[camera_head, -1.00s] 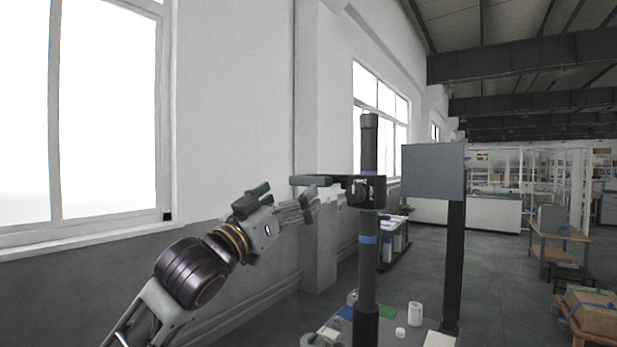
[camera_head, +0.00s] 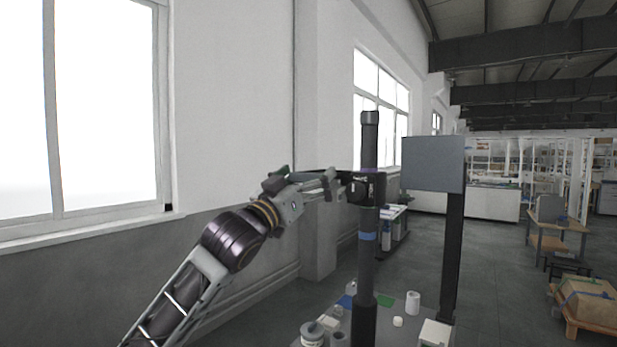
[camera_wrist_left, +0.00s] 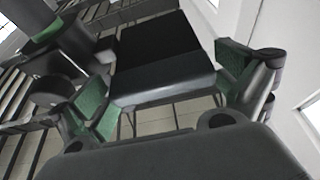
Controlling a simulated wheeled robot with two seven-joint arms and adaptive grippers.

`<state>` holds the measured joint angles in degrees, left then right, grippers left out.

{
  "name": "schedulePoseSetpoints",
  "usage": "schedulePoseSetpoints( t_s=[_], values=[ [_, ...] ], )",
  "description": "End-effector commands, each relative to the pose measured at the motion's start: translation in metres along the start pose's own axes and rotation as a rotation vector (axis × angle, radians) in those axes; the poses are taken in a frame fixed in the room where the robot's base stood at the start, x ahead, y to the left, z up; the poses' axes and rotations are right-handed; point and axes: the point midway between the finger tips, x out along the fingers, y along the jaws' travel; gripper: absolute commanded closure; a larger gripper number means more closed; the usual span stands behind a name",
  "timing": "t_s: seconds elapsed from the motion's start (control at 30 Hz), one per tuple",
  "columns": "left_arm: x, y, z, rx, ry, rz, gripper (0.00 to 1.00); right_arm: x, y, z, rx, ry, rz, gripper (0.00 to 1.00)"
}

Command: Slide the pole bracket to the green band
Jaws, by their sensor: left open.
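The dark pole (camera_head: 367,275) stands upright, with a blue band (camera_head: 367,236) around it. The black bracket (camera_head: 376,188) sits around the pole above the blue band, its arm reaching left. A green band (camera_wrist_left: 48,36) shows on a dark cylinder at the upper left of the left wrist view; in the head view I cannot make it out clearly. My left gripper (camera_head: 333,184) is at the bracket's arm. In the left wrist view the dark bracket arm (camera_wrist_left: 165,65) lies between its spread, green-padded fingers. My right gripper is not in view.
The pole stands on a low table with a white cylinder (camera_head: 412,303), a green patch (camera_head: 386,300) and a jar (camera_head: 312,333). A grey panel (camera_head: 432,163) on a black post stands close right of the pole. A wall with windows is at left.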

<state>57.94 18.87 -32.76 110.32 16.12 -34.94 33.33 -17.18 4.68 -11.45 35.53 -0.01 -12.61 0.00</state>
Motion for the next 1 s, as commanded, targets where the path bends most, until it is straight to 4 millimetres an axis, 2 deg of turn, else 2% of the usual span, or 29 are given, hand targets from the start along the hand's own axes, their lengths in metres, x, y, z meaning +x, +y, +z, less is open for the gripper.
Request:
schedulePoseSetpoints(
  t_s=[0.13, 0.53, 0.77, 1.0],
  values=[
    [0.000, 0.000, 0.000, 0.000, 0.000, 0.000, 0.03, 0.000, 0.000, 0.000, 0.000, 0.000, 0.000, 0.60],
    [0.000, 0.000, 0.000, -0.001, 0.000, 0.000, 0.54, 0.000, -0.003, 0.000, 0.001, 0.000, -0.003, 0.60],
    [-0.003, 0.000, 0.006, -0.002, -0.001, 0.001, 0.54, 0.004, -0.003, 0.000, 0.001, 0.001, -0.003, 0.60],
    [-0.011, 0.000, 0.027, -0.002, -0.003, 0.001, 0.54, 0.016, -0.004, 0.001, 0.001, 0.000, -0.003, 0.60]
  ],
)
